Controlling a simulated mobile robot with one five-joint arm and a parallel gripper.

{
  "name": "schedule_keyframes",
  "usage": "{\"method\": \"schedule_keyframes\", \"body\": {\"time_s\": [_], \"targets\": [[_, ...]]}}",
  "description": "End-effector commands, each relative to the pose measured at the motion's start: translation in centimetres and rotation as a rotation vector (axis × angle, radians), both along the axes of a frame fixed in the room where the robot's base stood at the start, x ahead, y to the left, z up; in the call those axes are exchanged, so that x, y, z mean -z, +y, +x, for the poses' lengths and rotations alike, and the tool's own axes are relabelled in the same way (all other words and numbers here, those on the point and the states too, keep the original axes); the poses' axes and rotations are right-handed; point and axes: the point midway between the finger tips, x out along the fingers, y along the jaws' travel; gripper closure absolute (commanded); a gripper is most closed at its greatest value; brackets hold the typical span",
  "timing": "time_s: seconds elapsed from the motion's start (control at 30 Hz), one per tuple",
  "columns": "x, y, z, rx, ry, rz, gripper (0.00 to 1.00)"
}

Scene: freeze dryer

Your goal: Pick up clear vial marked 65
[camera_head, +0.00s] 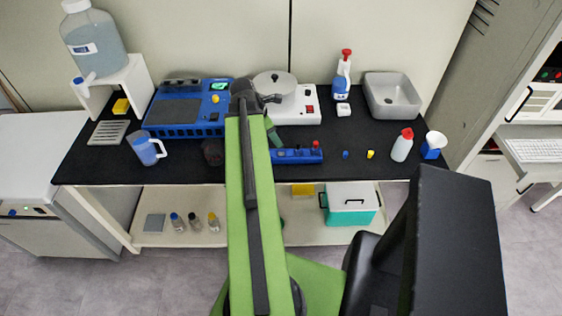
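I cannot make out the number 65 on anything, as any labels are too small to read. A small blue-topped item (345,154) and a small yellow-topped item (370,154) stand apart on the black bench top, and they may be vials. A blue rack (297,156) to their left holds small items, one with a red top. My green arm reaches over the bench, and its dark end joint is left of the white device. My gripper's fingers cannot be made out, so its opening and any contents are unclear.
Below, several items stand on a shelf (155,238), including a teal cooler (350,204).

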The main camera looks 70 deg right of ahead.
Motion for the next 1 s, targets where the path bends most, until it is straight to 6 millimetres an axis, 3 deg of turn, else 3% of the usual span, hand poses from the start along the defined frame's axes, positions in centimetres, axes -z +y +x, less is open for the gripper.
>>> {"method": "schedule_keyframes", "body": {"time_s": [0.03, 0.27, 0.6, 0.83, 1.0], "targets": [[1.5, -0.2, -0.2, 0.0, 0.0, 0.0, 0.51], [1.6, -0.4, -0.4, -0.001, 0.0, 0.0, 0.51], [6.5, -1.4, -1.4, 0.0, -0.001, 0.001, 0.51], [6.2, -1.5, -1.6, -0.002, 0.0, 0.001, 0.51], [6.2, -1.5, -1.5, -0.002, 0.0, 0.001, 0.72]]}}
